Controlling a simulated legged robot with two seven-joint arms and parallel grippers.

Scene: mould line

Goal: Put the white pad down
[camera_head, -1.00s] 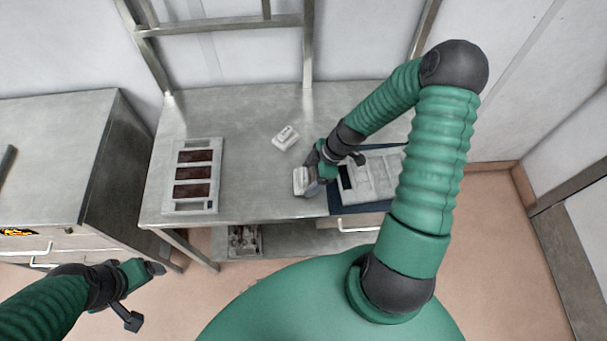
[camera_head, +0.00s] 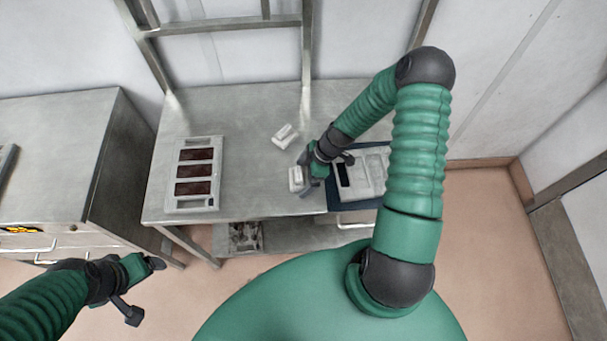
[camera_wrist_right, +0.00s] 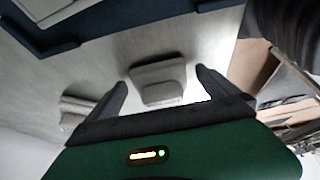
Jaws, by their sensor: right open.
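One white pad (camera_head: 295,179) lies on the metal table near its front edge, just left of the dark mat. In the right wrist view this pad (camera_wrist_right: 158,80) sits between the two fingers, with a visible gap on each side. My right gripper (camera_head: 306,178) is at that pad, open and not gripping it. A second white pad (camera_head: 285,136) lies farther back on the table, and it also shows at the left of the right wrist view (camera_wrist_right: 75,112). My left gripper (camera_head: 146,290) is open and empty, away from the table at lower left.
A white mould tray (camera_head: 192,206) with dark brown fills is at the table's left. A grey-white tray (camera_head: 374,158) lies on a dark blue mat (camera_head: 352,205) at right, partly hidden by my arm. The table middle is clear. A metal cabinet (camera_head: 60,150) stands left.

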